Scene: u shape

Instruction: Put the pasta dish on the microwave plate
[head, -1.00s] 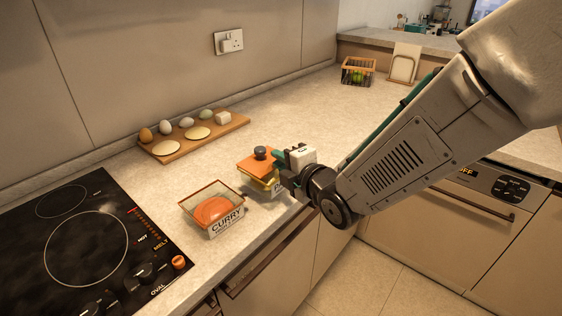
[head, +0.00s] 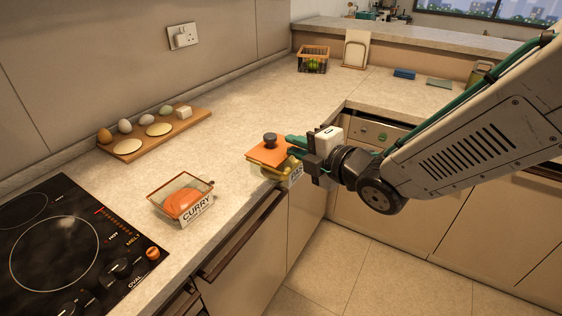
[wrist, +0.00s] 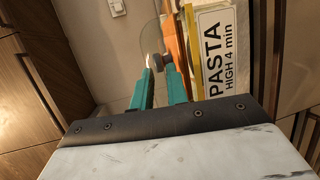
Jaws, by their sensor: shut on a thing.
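The pasta dish (head: 270,167) is a yellowish container with an orange lid and a dark round knob. It is at the front edge of the counter in the head view. In the wrist view its white PASTA label (wrist: 214,50) shows at the upper right, beside the orange lid edge. My gripper (head: 288,146) is shut on the dish by the lid knob, with its teal fingers coming from the right. The fingers (wrist: 158,65) close around the grey knob in the wrist view. I cannot make out a microwave plate in any view.
A CURRY dish (head: 182,203) stands left of the pasta dish, near the black hob (head: 70,245). A wooden board (head: 155,135) with eggs lies against the wall. A wire basket (head: 313,62) stands at the back. The counter between is clear.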

